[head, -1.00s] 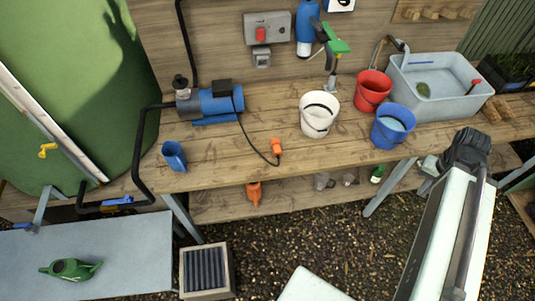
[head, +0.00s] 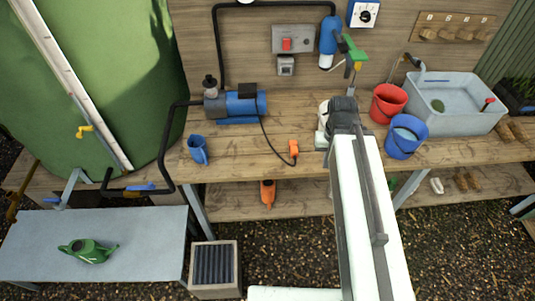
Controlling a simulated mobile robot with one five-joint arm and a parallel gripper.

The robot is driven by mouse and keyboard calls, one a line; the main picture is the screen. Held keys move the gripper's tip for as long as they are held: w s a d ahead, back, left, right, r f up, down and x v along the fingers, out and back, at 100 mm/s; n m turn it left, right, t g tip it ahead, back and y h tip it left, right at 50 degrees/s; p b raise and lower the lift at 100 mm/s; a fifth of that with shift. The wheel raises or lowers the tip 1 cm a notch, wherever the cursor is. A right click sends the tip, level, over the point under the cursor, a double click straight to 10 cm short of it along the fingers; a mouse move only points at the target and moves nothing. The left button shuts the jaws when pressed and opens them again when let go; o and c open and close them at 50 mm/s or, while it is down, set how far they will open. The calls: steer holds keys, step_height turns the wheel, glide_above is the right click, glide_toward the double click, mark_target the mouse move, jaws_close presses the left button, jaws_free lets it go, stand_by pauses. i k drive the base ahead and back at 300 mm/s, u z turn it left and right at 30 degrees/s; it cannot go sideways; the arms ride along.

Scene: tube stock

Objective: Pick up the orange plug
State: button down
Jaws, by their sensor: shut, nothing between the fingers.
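The orange plug (head: 294,150) lies on the wooden bench top near its front edge, at the end of a black cable (head: 273,143) that runs from the blue pump (head: 245,103). My gripper (head: 342,112) is at the far end of my pale arm, to the right of the plug in the head view and apart from it. It is shut with nothing in it; its fingertips are mostly hidden by its own dark body.
Red (head: 388,103) and blue (head: 406,137) buckets and a grey sink (head: 455,118) stand to the right. A blue jug (head: 198,150) stands left. The bench top between jug and plug is clear.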

mark_target(293, 145)
steer(key=u, duration=0.25)
steer(key=i, duration=1)
